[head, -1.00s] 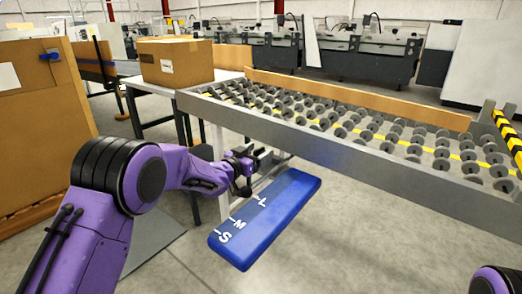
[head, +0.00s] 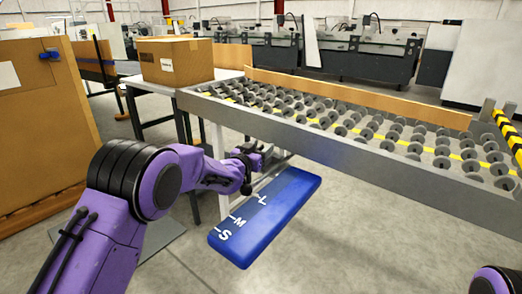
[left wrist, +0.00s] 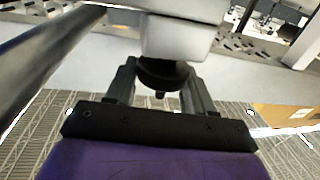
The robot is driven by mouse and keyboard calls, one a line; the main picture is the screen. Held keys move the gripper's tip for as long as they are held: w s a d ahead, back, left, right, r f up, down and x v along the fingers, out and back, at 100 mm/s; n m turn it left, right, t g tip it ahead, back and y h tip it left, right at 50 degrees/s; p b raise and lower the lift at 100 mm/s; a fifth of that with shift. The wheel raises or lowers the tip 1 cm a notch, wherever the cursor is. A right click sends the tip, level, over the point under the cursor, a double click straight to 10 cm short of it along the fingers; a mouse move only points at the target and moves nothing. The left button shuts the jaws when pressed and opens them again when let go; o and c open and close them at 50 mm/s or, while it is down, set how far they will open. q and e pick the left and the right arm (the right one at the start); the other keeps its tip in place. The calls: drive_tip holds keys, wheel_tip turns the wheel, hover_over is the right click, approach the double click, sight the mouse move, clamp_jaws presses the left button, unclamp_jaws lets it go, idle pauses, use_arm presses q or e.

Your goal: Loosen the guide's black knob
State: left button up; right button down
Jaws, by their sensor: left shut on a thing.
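The black knob (left wrist: 163,75) shows in the left wrist view, under a light grey metal block (left wrist: 178,38) of the guide. My left gripper (left wrist: 162,88) has one finger on each side of the knob and is shut on it. In the head view my left gripper (head: 262,152) is at the near side of the roller table, above the far end of a blue board (head: 262,222) marked S, M and L. The knob cannot be made out there. My right gripper is out of view.
The roller table's grey side rail (head: 350,160) runs just beyond my left gripper. A cardboard box (head: 176,60) stands on a white table at the back left. The floor right of the blue board is clear.

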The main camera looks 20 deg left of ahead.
use_arm(q)
drive_tip(key=shift+n+y, duration=0.6)
drive_tip(key=shift+y, duration=0.3)
drive_tip(key=o, duration=0.9)
drive_tip(key=shift+o, duration=0.2)
wheel_tip(320, 180, up, 3)
drive_tip(key=shift+f, duration=0.1)
drive_tip(key=s+d+r+p, duration=0.1)
drive_tip(key=s+d+r, duration=0.3)
drive_tip(key=s+r, duration=0.6)
drive_tip(key=s, duration=0.3)
drive_tip(key=shift+s+p, duration=0.3)
drive_tip(key=shift+p, duration=0.05)
